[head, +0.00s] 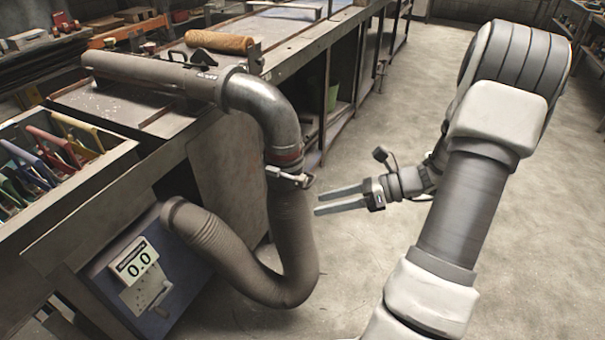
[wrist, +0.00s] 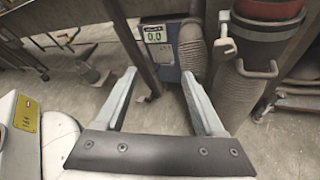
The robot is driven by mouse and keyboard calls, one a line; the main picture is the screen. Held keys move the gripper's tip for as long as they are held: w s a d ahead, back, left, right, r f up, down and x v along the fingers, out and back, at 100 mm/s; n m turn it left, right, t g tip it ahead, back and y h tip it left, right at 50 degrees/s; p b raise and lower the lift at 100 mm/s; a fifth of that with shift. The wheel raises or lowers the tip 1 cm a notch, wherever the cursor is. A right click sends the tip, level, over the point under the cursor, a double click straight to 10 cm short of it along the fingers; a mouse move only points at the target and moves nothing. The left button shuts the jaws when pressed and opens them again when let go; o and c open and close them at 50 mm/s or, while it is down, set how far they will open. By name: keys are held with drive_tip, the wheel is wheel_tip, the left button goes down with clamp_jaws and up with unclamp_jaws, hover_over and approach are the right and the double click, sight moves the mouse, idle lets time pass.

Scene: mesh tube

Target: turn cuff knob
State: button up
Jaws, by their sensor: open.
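A metal clamp cuff (head: 284,174) rings the vertical hose (head: 290,225) just under a red band at the end of a steel elbow pipe (head: 272,105). A small pale knob (head: 306,181) sticks out from the cuff's right side.
A blue box with a 0.0 display (head: 138,262) stands at lower left, where the hose's other end curves up. A workbench (head: 235,155) runs behind the hose. The floor at right (head: 530,250) is clear.

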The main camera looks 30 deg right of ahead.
sight(306, 182)
drive_tip(key=s+d+f+m+t+h, duration=0.1)
drive_tip(key=s+d+f+m+t, duration=0.15)
drive_tip(key=d+m+t, duration=0.65)
drive_tip(key=shift+g, duration=0.7)
drive_tip(key=x, duration=0.5)
drive_tip(key=b+x, duration=0.1)
drive_tip(key=x, duration=0.5)
drive_tip(key=b+x, duration=0.1)
drive_tip(key=x, duration=0.4)
drive_tip(key=shift+w+d+f, duration=0.2)
drive_tip(key=shift+w+f, duration=0.1)
drive_tip(key=shift+w, duration=0.2)
clamp_jaws()
